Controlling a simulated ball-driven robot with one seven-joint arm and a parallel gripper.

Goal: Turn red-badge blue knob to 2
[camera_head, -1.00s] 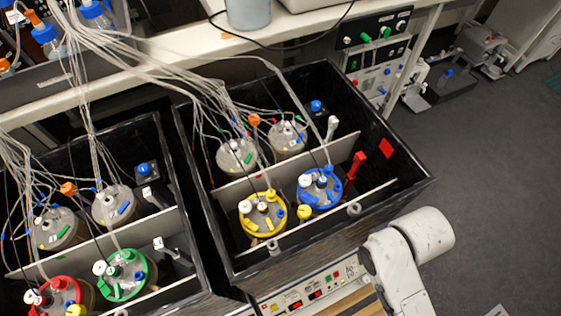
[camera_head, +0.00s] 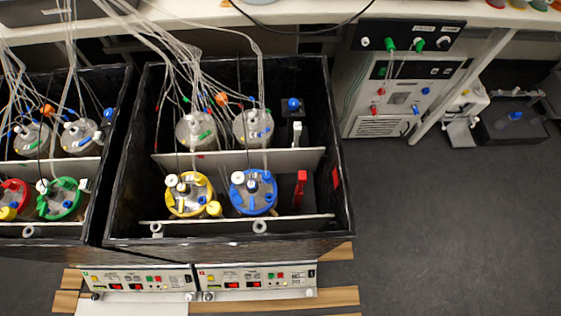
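A blue knob (camera_head: 293,104) sits on top of a dark block in the back right of the right-hand black box (camera_head: 345,215). A red square badge (camera_head: 335,178) is on that box's right inner wall. A similar blue knob (camera_head: 108,113) stands in the left-hand black box. Number marks around the knobs are too small to read, so their settings cannot be told. My gripper is not in view.
The right box holds blue-lidded (camera_head: 253,192) and yellow-lidded (camera_head: 190,194) vessels, metal-topped vessels and many tubes. Control panels (camera_head: 258,278) sit below the boxes. A white pump cabinet (camera_head: 385,90) stands behind right. The dark floor (camera_head: 440,220) at right is clear.

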